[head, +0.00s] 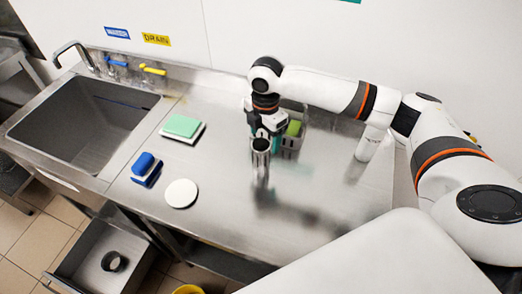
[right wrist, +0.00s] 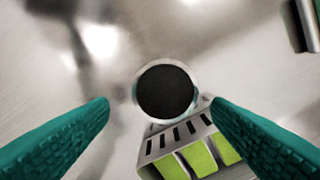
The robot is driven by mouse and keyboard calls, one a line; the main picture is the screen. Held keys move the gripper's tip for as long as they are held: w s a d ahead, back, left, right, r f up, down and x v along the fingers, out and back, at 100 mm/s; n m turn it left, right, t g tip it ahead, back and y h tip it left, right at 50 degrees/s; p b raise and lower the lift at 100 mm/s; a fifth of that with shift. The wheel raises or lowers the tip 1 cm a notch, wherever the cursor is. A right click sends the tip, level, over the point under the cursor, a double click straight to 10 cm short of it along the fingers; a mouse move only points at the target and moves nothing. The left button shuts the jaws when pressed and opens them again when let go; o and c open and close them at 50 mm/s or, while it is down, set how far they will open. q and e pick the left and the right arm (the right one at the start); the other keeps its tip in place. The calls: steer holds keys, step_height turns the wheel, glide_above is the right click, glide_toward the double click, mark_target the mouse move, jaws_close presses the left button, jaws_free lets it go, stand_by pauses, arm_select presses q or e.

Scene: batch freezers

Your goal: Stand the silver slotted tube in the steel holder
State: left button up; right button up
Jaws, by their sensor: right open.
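A silver tube (head: 261,158) stands upright on the steel counter, its dark round opening facing up. In the right wrist view the tube (right wrist: 137,91) appears between my fingertips; its slots cannot be made out. My right gripper (head: 264,136) is open, pointing down, close to the tube's top. Its teal fingers (right wrist: 160,103) lie apart on both sides, and I cannot tell if they touch it. A grey slotted box (head: 289,143), which looks like the steel holder, stands just behind and right of the tube. Green blocks fill part of it. My left gripper is out of view.
A white cylinder (head: 369,143) stands to the right. A green-and-white sponge (head: 182,127), a blue block (head: 146,168) and a white disc (head: 181,193) lie left. The sink (head: 85,120) is at far left. An open drawer (head: 88,246) juts out below the counter.

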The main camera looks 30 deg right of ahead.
mark_target(262, 143)
steer(key=shift+w+f, duration=0.1)
steer(key=shift+f, duration=0.5)
steer(key=f+p, duration=0.2)
steer(key=f, duration=0.1)
steer(key=shift+a+f, duration=0.3)
steer(key=shift+a, duration=0.05)
steer(key=shift+f, duration=0.5)
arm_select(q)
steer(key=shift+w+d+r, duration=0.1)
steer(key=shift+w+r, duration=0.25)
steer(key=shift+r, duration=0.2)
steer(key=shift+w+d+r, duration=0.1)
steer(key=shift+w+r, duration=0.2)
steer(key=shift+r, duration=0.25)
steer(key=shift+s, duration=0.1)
arm_select(e)
steer(key=c, duration=1.2)
